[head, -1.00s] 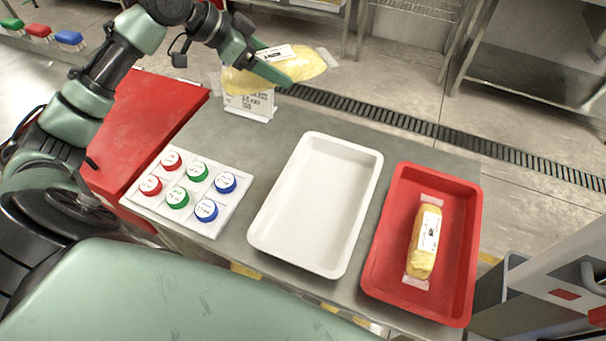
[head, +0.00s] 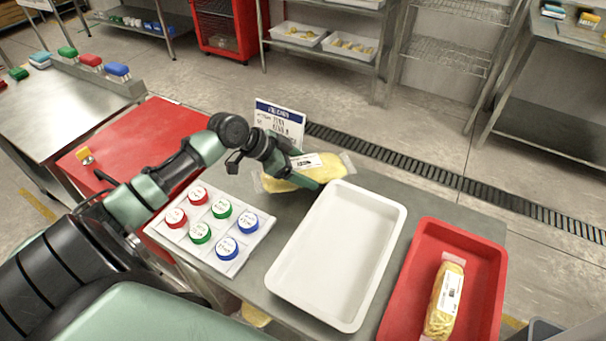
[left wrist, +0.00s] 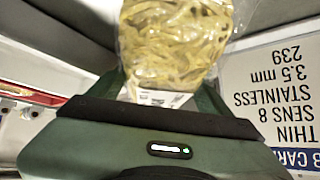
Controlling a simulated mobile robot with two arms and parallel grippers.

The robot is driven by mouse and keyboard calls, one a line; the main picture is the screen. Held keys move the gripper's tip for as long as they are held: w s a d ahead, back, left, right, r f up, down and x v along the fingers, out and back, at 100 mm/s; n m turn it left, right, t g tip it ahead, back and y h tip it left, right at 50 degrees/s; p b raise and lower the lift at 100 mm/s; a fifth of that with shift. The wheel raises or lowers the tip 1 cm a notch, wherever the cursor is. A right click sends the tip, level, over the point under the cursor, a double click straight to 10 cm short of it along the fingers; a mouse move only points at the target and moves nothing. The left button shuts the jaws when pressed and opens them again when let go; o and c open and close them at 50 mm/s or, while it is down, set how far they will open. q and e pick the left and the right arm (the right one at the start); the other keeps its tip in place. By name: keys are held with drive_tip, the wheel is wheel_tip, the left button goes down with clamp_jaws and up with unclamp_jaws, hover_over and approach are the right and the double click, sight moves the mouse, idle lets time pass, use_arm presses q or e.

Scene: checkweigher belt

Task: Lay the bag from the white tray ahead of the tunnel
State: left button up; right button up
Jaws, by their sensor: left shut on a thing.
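My left gripper (head: 309,177) is shut on a clear bag of yellow, pasta-like pieces (head: 283,184) with a white label. It holds the bag close behind the white tray, between the tray and the sign; I cannot tell whether the bag touches the table. The bag also fills the upper middle of the left wrist view (left wrist: 172,45), between my fingers. The white tray (head: 285,283) is empty. My right gripper does not show. No tunnel can be made out in these views.
A red tray (head: 487,262) at the right holds another labelled yellow bag (head: 446,300). A panel of red, green and blue round buttons (head: 240,262) lies left of the white tray. A printed sign (head: 280,122) stands behind the held bag. A red surface (head: 125,145) is at the left.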

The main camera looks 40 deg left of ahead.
use_arm(q)
wheel_tip(320, 180, down, 2)
drive_tip(key=shift+f, duration=0.25)
drive_tip(key=o, duration=2)
